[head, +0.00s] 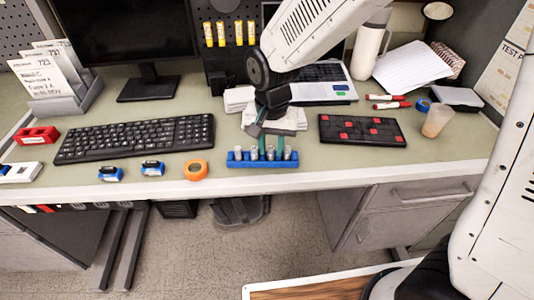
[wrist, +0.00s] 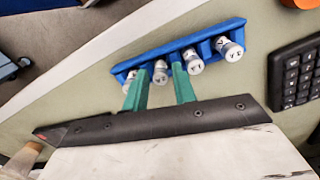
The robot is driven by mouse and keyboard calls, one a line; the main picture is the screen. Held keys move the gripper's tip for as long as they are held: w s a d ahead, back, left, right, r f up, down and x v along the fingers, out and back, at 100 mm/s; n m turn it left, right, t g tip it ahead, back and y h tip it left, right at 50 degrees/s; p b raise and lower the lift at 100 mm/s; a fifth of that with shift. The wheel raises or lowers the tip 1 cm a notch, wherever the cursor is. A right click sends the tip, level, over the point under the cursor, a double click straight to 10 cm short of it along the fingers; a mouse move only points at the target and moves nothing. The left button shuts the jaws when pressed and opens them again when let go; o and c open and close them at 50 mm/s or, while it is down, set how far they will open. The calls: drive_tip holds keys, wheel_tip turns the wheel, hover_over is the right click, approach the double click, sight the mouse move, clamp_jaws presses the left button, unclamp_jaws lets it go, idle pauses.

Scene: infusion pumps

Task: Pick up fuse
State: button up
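Several silver-and-white fuses stand in a row in a blue rack (head: 262,162) at the table's front edge. The rack also shows in the wrist view (wrist: 180,45). My gripper (head: 271,149) points down at the rack with its green fingers apart. In the wrist view my gripper (wrist: 159,78) has one finger on each side of the fuse second from the left (wrist: 160,72); that fuse is second from the right in the head view (head: 270,153). A gap shows between the fingers and this fuse. The fuse's lower end is hidden in the rack.
An orange tape roll (head: 195,170) and small blue-and-white parts (head: 152,168) lie left of the rack. A black keyboard (head: 135,139) is behind them. A black pad with red squares (head: 361,130) lies right of the rack. A laptop (head: 325,84) stands behind.

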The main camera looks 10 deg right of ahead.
clamp_jaws()
drive_tip(key=shift+r, duration=0.1)
